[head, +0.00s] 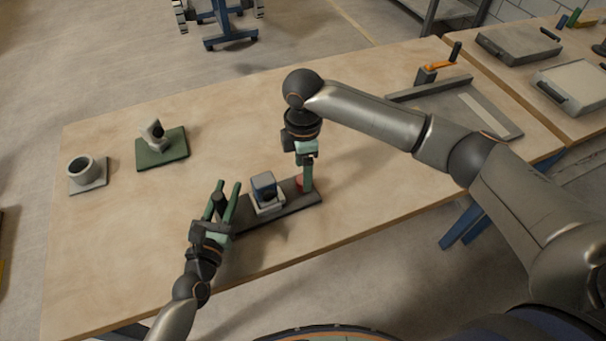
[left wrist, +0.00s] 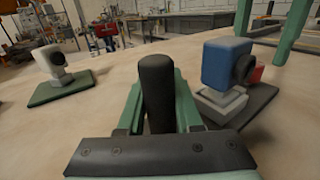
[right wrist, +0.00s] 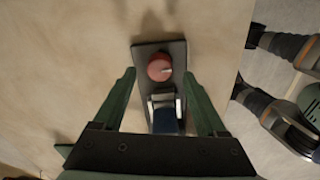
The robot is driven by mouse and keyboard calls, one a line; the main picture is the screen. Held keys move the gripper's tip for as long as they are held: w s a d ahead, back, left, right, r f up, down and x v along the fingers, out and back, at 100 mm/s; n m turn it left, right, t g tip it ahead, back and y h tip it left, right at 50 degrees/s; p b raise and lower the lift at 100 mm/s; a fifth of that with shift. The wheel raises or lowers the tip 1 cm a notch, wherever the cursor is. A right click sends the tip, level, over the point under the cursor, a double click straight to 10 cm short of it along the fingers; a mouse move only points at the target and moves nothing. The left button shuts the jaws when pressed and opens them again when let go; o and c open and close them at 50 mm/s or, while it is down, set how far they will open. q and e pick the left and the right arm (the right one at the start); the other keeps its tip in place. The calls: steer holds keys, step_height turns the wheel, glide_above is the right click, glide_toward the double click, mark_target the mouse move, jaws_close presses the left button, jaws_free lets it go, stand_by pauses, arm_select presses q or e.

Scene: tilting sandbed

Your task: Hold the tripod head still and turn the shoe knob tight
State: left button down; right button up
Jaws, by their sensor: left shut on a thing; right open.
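The tripod head is a blue block (head: 263,186) on a pale mount, fixed to a dark base plate (head: 288,202). In the left wrist view the blue block (left wrist: 226,62) has a dark round part on its side. The red shoe knob (right wrist: 160,68) has a pale mark and sits at one end of the plate; in the head view it is partly hidden behind a right finger. My left gripper (head: 229,188) is shut on a black rounded handle (left wrist: 156,90), left of the block. My right gripper (head: 308,186) is open, pointing down over the knob end, its fingers either side of it.
A green plate (head: 172,155) with a grey piece and a grey ring on a small plate (head: 88,187) stand at the left. A grey tray with an orange-handled crank (head: 428,75) lies at the back right.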

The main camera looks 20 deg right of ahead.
steer(key=shift+f, duration=1.4)
steer(key=shift+c, duration=0.2)
jaws_close()
